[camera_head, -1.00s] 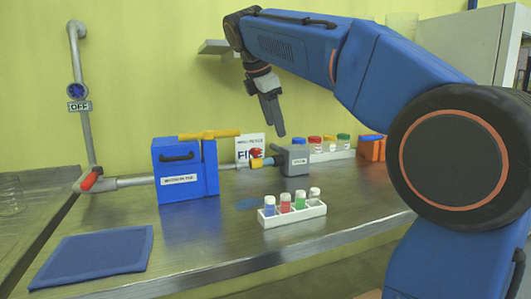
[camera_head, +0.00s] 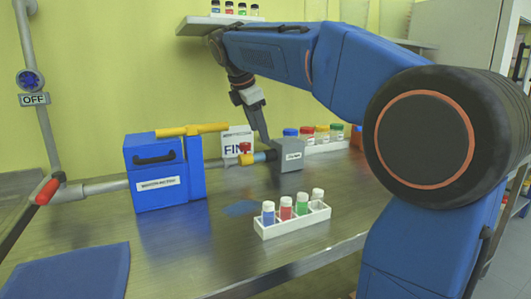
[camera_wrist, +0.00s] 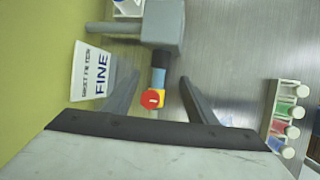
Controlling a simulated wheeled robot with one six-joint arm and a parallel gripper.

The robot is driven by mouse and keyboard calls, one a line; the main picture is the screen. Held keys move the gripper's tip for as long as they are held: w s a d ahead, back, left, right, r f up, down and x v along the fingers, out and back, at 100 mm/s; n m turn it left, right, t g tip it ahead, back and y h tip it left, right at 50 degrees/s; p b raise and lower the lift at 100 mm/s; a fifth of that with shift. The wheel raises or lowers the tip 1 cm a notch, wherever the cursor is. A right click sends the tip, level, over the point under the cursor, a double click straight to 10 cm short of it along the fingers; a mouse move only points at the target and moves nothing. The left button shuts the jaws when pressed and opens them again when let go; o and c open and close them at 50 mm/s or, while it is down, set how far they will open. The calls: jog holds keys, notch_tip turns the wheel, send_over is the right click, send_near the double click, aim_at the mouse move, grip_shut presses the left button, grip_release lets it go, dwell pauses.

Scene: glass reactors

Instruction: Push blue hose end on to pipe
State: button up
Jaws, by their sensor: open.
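A short light-blue piece, likely the blue hose end (camera_wrist: 158,78), sits in line between a dark pipe stub (camera_wrist: 158,58) of a grey box and a yellow valve with a red knob (camera_wrist: 151,98). I cannot tell how far it sits on the pipe. It also shows small in the head view (camera_head: 260,157), beside the grey box (camera_head: 288,155). My gripper (camera_head: 266,142) points down at this spot. In the wrist view its fingers (camera_wrist: 157,80) are spread wide, one on each side of the blue piece, with nothing between them gripped.
A "FINE" sign (camera_head: 237,141) stands behind the valve. A white vial rack (camera_head: 292,221) is in front. Jars (camera_head: 307,133) stand behind the grey box. A shelf (camera_head: 210,24) hangs near my arm.

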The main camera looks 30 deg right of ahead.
aim_at(266, 151)
jog(key=x, duration=1)
